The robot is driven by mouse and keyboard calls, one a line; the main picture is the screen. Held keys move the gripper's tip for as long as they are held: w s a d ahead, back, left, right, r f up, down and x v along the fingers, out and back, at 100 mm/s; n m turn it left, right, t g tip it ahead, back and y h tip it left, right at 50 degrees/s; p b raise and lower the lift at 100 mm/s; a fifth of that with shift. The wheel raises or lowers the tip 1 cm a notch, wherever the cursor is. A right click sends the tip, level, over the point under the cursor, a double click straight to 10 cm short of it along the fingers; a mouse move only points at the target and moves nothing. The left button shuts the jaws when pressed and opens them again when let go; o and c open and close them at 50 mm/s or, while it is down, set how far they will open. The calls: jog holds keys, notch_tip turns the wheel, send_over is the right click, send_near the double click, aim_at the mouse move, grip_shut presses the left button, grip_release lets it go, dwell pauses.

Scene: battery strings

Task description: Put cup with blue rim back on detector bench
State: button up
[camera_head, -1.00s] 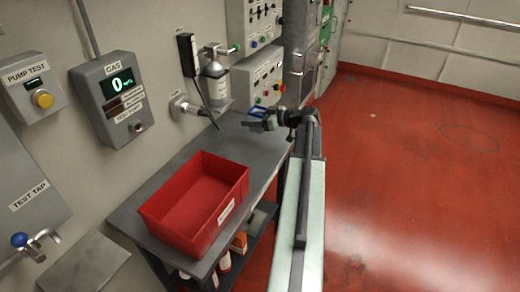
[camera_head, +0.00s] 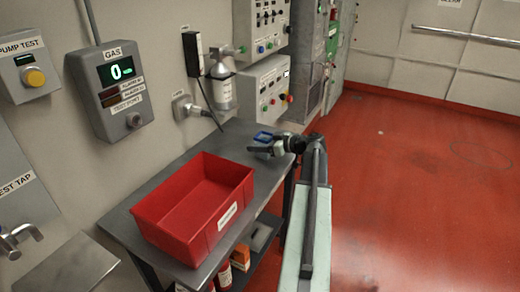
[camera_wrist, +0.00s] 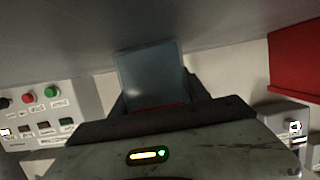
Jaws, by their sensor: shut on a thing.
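A small cup with a blue rim (camera_head: 263,136) is in the head view, over the far end of the grey bench (camera_head: 232,147). My gripper (camera_head: 262,147) is shut on it. In the wrist view, a bluish-grey cup body (camera_wrist: 152,78) sits between my fingers, with a thin red line near its lower edge. My gripper hides part of it. The bench top fills the upper part of that view. I cannot tell whether the cup touches the bench.
A red tray (camera_head: 205,168), empty, stands on the nearer part of the bench. Control boxes (camera_head: 268,88), a grey bottle (camera_head: 221,87) and a gas detector (camera_head: 118,92) are on the wall behind. Bench top around the gripper is clear. Open red floor (camera_head: 420,190) lies to the right.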

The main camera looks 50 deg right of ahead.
jog(key=shift+f, duration=0.1)
jog(key=o, duration=1.5)
jog(key=shift+r, duration=0.2)
jog(key=shift+s+r, duration=0.25)
jog(key=p+v, duration=0.3)
jog(key=v, duration=0.7)
jog(key=shift+s+d+p, duration=0.2)
jog(key=shift+s+p, duration=0.1)
jog(key=shift+s+d+r, duration=0.1)
jog(key=shift+s, duration=0.35)
